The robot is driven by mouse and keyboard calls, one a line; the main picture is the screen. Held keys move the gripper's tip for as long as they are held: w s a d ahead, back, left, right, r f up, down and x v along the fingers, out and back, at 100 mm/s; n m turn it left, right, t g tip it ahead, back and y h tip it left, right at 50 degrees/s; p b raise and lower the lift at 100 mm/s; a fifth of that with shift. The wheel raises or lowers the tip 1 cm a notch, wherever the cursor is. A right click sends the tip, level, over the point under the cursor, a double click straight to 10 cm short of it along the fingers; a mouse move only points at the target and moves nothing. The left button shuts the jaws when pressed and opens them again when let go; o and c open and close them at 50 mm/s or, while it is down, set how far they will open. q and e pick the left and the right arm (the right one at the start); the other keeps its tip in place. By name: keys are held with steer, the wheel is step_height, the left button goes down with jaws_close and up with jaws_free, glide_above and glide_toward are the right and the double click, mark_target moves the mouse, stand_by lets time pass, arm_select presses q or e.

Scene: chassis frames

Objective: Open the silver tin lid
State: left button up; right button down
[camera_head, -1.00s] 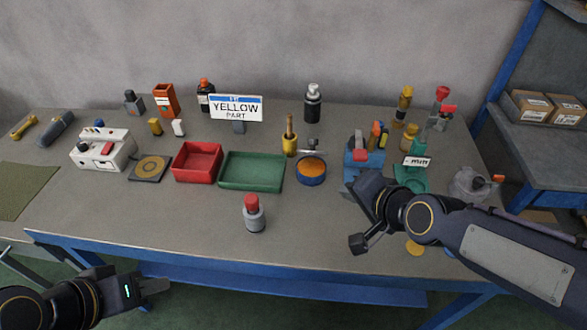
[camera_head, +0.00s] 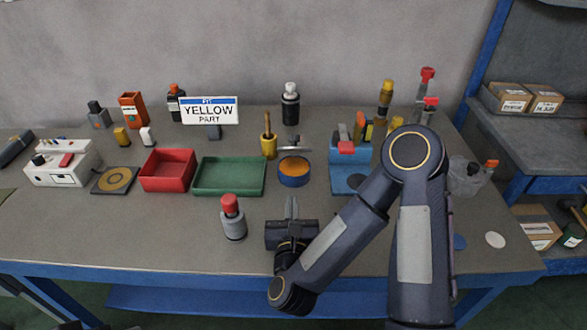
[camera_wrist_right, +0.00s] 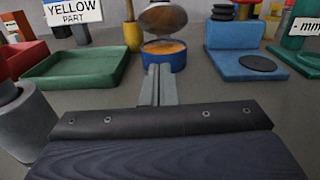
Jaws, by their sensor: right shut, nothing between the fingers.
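A round blue tin (camera_head: 293,178) with orange contents stands in the middle of the table. Its silver lid (camera_head: 295,149) is raised at the back of the tin, and the orange inside shows. In the right wrist view the tin (camera_wrist_right: 164,61) is straight ahead, with the lid (camera_wrist_right: 163,18) tilted up behind it. My right gripper (camera_head: 291,205) is shut and empty, in front of the tin and pointing at it. Its fingers (camera_wrist_right: 159,82) look apart from the tin; the exact gap is hard to tell. My left gripper is not clearly visible.
A green tray (camera_head: 230,192) and a red bin (camera_head: 168,183) stand left of the tin. A grey bottle with a red cap (camera_head: 232,222) is close left of my right gripper. A yellow holder (camera_head: 269,146) is behind the tin. A blue stand (camera_head: 345,180) is to its right.

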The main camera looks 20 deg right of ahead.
steer(key=shift+d+f+m, duration=0.1)
steer(key=shift+m, duration=0.2)
steer(key=p, duration=0.1)
steer(key=w+p, duration=0.1)
steer(key=p, duration=0.2)
steer(key=shift+w+d+r, duration=0.3)
steer(key=shift+w, duration=0.1)
steer(key=p, duration=0.2)
glide_toward(294, 151)
steer(key=shift+w+d+f, duration=0.15)
steer(key=shift+w+f, duration=0.6)
steer(key=shift+f, duration=0.25)
steer(key=shift+w+d+r+p, duration=0.15)
steer(key=shift+w+r+p, duration=0.2)
steer(key=shift+w, duration=0.2)
steer(key=shift+w+d+r+p, duration=0.25)
steer(key=shift+w+r, duration=0.1)
steer(key=shift+w, duration=0.25)
steer(key=shift+w+r+p, duration=0.3)
steer(key=shift+w+r, duration=0.2)
steer(key=shift+w+d, duration=0.1)
steer(key=shift+w, duration=0.05)
steer(key=shift+r, duration=0.15)
